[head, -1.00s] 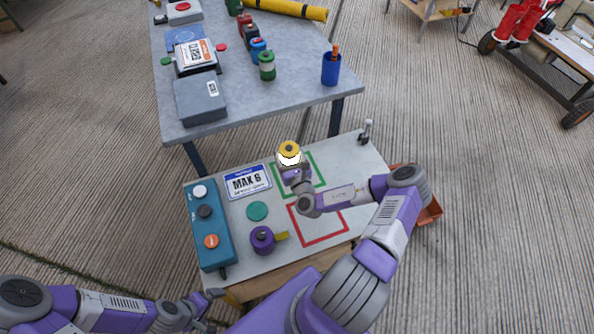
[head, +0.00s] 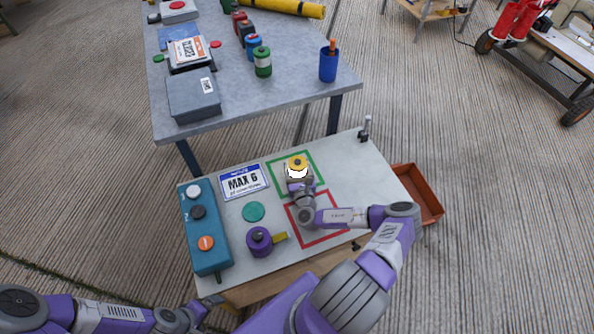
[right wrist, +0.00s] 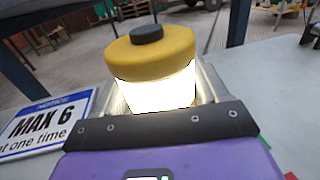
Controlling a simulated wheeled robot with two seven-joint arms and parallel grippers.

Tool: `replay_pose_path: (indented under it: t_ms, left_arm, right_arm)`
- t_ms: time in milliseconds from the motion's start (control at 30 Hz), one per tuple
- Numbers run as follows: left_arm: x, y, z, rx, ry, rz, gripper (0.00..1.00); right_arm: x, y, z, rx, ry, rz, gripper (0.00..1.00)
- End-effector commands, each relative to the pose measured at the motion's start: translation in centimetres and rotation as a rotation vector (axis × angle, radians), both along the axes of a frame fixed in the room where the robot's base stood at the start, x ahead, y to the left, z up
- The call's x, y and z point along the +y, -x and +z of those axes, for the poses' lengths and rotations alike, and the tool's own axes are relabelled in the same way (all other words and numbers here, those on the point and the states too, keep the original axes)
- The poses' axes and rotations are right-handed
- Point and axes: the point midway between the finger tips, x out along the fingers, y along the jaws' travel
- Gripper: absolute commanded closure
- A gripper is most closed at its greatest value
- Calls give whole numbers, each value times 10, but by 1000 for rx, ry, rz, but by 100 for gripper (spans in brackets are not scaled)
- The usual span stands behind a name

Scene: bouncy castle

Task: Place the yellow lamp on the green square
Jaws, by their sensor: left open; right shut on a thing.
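The yellow lamp (head: 298,161) has a yellow cap with a dark knob and a glowing white body. My right gripper (head: 299,173) is shut on it and holds it upright. In the right wrist view the lamp (right wrist: 152,57) sits between the fingers (right wrist: 155,105). In the head view the lamp appears within the green square (head: 318,168), an outline on the low table. Its base is hidden, so I cannot tell if it touches the table. My left gripper (head: 208,303) is open and empty at the table's front left edge.
On the low table (head: 347,165) are a MAX 6 sign (head: 243,182), a blue button box (head: 206,232), a green disc (head: 254,211), a purple round object (head: 259,241) and a red square (head: 334,194). An orange bin (head: 420,190) stands at the right. A grey table is behind.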

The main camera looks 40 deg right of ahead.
Motion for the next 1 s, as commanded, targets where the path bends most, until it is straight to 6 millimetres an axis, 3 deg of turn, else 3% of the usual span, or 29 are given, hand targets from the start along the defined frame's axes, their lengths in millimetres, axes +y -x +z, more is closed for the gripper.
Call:
replay_pose_path:
  t_ms: [367, 400, 533, 867, 1000]
  left_arm:
    - [0, 0, 1, 0, 0, 0, 0]
    - [0, 0, 1, 0, 0, 0, 0]
    - [0, 0, 1, 0, 0, 0, 0]
    - [0, 0, 0, 0, 0, 0, 0]
    - [0, 0, 8, 0, 0, 0, 0]
  right_arm:
    - [0, -1, -2, -4, 2, 1, 71]
    - [0, -1, -2, -2, 1, 1, 21]
    - [0, 0, -3, -2, 1, 1, 1]
    - [0, 0, 0, -2, 0, 1, 1]
    - [8, 13, 2, 1, -2, 3, 1]
